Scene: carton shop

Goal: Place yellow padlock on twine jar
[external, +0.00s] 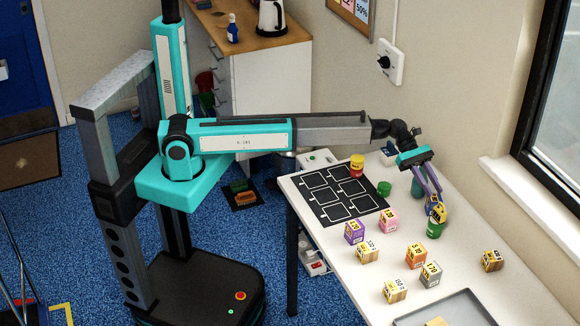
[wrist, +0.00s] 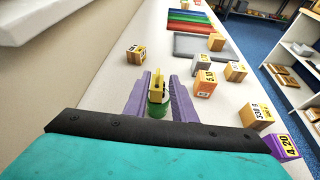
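The yellow padlock (external: 438,211) sits upright on top of a green jar (external: 434,229), which I take for the twine jar, near the wall side of the white table. In the wrist view the padlock (wrist: 157,84) shows between my purple fingers, with the green jar (wrist: 155,108) below it. My gripper (external: 434,196) points down over the padlock. In the wrist view my gripper (wrist: 158,82) is open, with a gap on each side of the padlock. Part of the jar is hidden behind the padlock and gripper.
Several price-marked boxes stand around, including a pink one (external: 388,220), a purple one (external: 355,231) and a wooden one (external: 492,260). A black panel mat (external: 316,182), a red-yellow can (external: 357,165) and a green lid-like item (external: 384,188) are left. A grey tray (external: 470,305) lies in front.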

